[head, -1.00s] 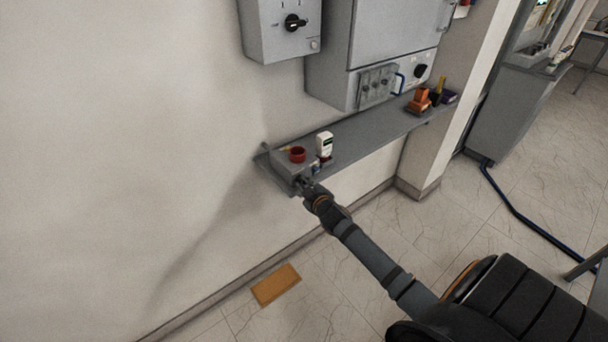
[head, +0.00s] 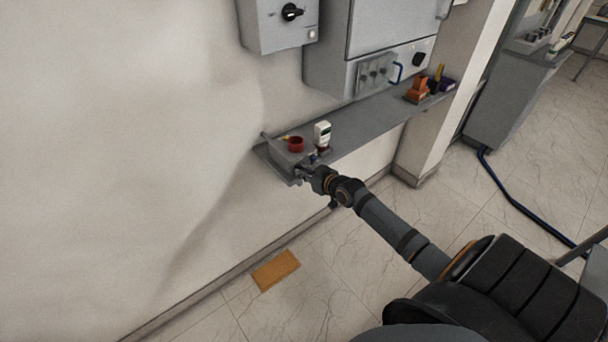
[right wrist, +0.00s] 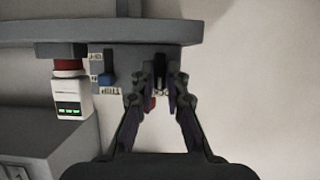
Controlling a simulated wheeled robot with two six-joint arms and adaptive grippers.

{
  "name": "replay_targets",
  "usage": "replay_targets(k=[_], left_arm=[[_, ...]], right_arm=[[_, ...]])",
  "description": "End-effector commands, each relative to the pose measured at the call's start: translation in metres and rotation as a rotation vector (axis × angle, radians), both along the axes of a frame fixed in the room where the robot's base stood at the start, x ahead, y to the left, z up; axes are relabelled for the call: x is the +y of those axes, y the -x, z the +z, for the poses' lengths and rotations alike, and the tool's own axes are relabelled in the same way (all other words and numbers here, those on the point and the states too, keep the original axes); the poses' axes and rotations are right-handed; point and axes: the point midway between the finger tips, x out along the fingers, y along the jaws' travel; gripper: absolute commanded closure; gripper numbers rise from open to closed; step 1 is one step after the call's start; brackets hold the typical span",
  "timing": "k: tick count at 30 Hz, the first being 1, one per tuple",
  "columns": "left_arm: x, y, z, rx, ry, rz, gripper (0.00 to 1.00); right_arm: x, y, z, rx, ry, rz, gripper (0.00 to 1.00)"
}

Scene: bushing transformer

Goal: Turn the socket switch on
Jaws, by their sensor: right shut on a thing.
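The grey socket box (head: 284,166) sits at the left end of the wall shelf, with a red round socket (head: 295,144) on top. My right gripper (head: 301,172) is at its front face. In the right wrist view my right gripper (right wrist: 159,88) is shut on a small dark switch (right wrist: 159,72) on the grey box (right wrist: 135,62). The switch's exact position is hidden by the fingers. A small red part (right wrist: 150,103) shows between the fingers. My left gripper is not in view.
A white device with a green display (head: 322,133) stands by the socket; it also shows in the right wrist view (right wrist: 70,100). Orange and purple items (head: 418,89) are on the right of the shelf (head: 365,126). Grey wall cabinets (head: 385,35) hang above.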

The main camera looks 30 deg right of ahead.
Motion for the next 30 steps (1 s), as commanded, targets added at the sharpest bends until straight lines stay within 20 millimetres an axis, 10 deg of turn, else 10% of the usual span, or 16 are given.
replay_targets(k=[17,19,30], left_arm=[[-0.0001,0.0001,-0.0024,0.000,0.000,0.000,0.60],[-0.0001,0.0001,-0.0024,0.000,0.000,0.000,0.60],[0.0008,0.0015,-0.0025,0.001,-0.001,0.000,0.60]], right_arm=[[-0.0001,0.0001,-0.0001,0.003,-0.030,-0.001,1.00],[0.0000,0.0001,-0.0001,0.003,-0.030,-0.001,0.79],[-0.0004,-0.0001,0.0054,0.002,-0.024,0.002,0.77]])
